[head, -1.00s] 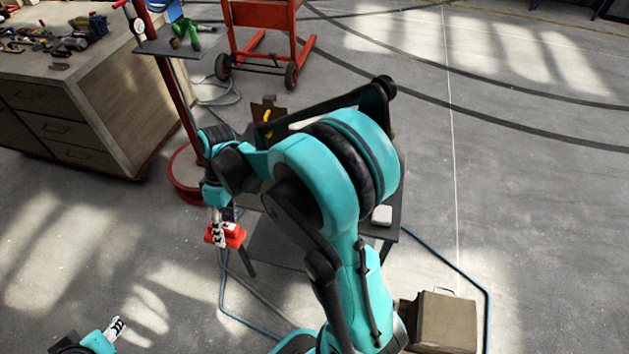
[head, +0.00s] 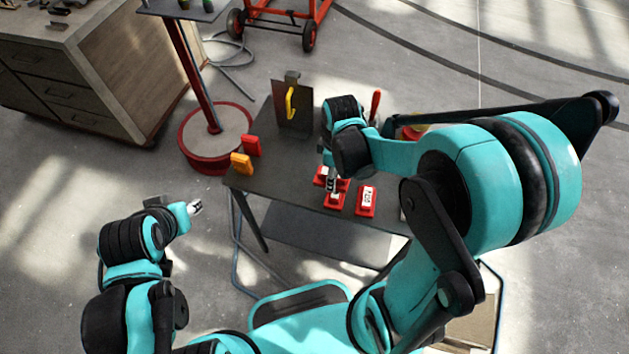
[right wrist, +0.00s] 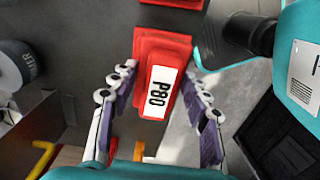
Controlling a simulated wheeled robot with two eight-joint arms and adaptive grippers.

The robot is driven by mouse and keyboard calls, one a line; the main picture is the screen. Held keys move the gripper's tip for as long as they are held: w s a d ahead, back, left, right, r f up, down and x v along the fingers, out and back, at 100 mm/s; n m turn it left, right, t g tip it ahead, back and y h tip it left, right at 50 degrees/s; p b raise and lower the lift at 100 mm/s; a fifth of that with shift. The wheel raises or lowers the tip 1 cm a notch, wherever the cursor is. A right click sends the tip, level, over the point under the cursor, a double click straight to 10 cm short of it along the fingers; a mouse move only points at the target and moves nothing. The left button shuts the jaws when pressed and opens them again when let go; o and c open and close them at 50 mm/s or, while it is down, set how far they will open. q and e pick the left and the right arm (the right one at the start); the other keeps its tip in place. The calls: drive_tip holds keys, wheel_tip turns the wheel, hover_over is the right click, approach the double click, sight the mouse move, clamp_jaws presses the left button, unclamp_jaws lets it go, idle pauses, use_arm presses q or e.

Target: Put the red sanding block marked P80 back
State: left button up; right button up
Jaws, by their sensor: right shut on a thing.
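The red sanding block marked P80 (right wrist: 160,85) lies between the fingers of my right gripper (right wrist: 158,100) in the right wrist view, its white label facing the camera. In the head view my right gripper (head: 331,183) is shut on this block (head: 320,176), low over the dark table (head: 285,185); I cannot tell whether the block touches the top. A red block with a white label (head: 366,201) lies just right of it, and another red piece (head: 335,204) shows just below the fingers. My left gripper (head: 196,207) is off the table's left side; its jaw state is unclear.
An upright red block (head: 251,145) and an orange block (head: 241,163) stand at the table's left edge. A dark plate with a yellow handle (head: 291,103) stands at the back, near a red-handled tool (head: 375,106). A red-based post (head: 210,135) is at the left.

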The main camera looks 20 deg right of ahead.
drive_tip(key=b, duration=0.2)
hover_over(311, 187)
wheel_tip(311, 187, down, 4)
drive_tip(key=shift+f, duration=0.15)
drive_tip(key=shift+f+b, duration=0.8)
drive_tip(key=shift+f, duration=1.2)
drive_tip(key=shift+f, duration=0.1)
drive_tip(key=o, duration=1)
